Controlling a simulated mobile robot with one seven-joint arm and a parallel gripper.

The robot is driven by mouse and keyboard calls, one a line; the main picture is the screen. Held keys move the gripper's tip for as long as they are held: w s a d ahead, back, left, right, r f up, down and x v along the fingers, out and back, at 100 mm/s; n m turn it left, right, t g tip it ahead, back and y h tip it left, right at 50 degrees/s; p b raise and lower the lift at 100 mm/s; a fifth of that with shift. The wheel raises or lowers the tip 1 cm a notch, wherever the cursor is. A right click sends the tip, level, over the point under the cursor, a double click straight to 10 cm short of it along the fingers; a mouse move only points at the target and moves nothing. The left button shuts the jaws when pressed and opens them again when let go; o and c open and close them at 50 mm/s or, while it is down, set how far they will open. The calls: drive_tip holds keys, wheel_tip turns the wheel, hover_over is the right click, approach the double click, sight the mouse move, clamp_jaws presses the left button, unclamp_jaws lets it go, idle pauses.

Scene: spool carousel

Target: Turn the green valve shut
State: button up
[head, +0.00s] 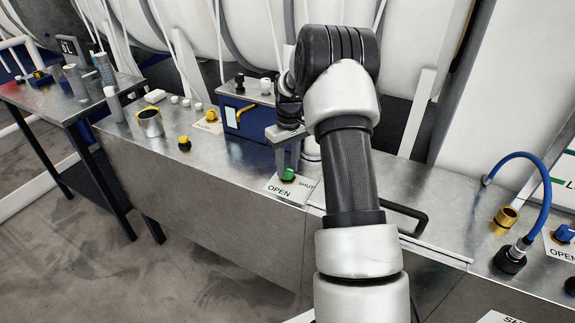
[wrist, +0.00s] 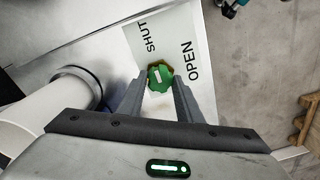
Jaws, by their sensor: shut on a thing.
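The green valve (head: 288,174) sits on a white plate (head: 277,189) marked OPEN and SHUT, on the metal bench top. In the wrist view the green valve knob (wrist: 160,76) has a pale mark on top and lies between my fingertips. My gripper (head: 286,162) points down from above and is shut on the knob. It also shows in the wrist view (wrist: 159,84), one finger on each side of the knob. The pale mark lies roughly crosswise between the fingers; which label it points to I cannot tell.
A blue box (head: 241,117) with a yellow handle stands behind and left of the valve. A metal cup (head: 150,122) and a yellow knob (head: 184,143) are farther left. A black handle (head: 405,214) and a blue hose (head: 541,185) are to the right.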

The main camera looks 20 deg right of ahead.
sight(289, 169)
idle(0.4)
drive_tip(key=o, duration=1)
drive_tip(key=shift+o, duration=0.2)
wheel_tip(289, 169, up, 18)
drive_tip(key=p, duration=0.1)
drive_tip(key=shift+d+f, duration=0.2)
drive_tip(key=shift+f, duration=0.05)
